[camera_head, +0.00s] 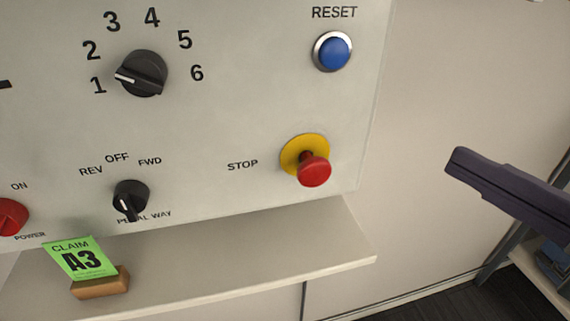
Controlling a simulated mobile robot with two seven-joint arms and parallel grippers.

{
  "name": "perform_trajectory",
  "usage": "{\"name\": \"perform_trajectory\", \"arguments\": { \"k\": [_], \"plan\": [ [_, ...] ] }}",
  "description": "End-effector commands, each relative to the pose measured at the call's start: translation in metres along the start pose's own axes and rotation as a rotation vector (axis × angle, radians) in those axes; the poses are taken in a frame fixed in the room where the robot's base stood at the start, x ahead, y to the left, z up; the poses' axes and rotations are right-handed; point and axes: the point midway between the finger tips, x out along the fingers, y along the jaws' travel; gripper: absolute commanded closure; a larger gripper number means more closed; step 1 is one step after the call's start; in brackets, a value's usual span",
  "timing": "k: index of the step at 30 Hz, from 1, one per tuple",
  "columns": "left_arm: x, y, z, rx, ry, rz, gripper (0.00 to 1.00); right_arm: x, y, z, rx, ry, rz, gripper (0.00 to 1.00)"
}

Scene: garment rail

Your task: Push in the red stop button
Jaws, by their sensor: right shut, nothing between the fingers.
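The red stop button (314,169) is a mushroom head standing out from a yellow round plate (304,150), at the lower right of the pale control panel (240,100). The word STOP is printed to its left. My right gripper (456,162) is dark and comes in from the right edge. It is shut and empty, to the right of the button and clearly apart from it. My left gripper is not in view.
A blue RESET button (333,51) sits above the stop button. A numbered black dial (141,74), a REV/OFF/FWD switch (130,201) and a red power knob (11,217) are further left. Below, a ledge (330,245) holds a green claim tag (80,261) in a wooden block (101,283).

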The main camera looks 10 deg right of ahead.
Motion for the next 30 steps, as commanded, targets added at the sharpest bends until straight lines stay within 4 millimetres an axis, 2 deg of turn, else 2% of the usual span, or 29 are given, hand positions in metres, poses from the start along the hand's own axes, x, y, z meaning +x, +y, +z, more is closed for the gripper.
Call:
{"name": "perform_trajectory", "arguments": {
  "k": [1,3,6,9,23,26,30],
  "plan": [
    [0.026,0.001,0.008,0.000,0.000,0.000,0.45,-0.002,-0.031,-0.001,-0.036,0.051,-0.016,1.00],
    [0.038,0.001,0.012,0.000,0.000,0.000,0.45,-0.007,-0.050,-0.009,-0.079,0.118,-0.038,1.00],
    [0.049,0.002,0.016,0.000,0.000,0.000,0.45,-0.012,-0.069,-0.017,-0.119,0.191,-0.062,1.00],
    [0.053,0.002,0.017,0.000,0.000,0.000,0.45,-0.016,-0.078,-0.021,-0.141,0.232,-0.076,1.00],
    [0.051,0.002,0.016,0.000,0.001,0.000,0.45,-0.015,-0.078,-0.025,-0.148,0.248,-0.079,1.00],
    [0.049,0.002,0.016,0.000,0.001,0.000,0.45,-0.007,-0.078,-0.027,-0.148,0.249,-0.077,1.00],
    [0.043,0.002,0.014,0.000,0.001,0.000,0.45,0.016,-0.078,-0.033,-0.148,0.249,-0.074,1.00]
  ]
}}
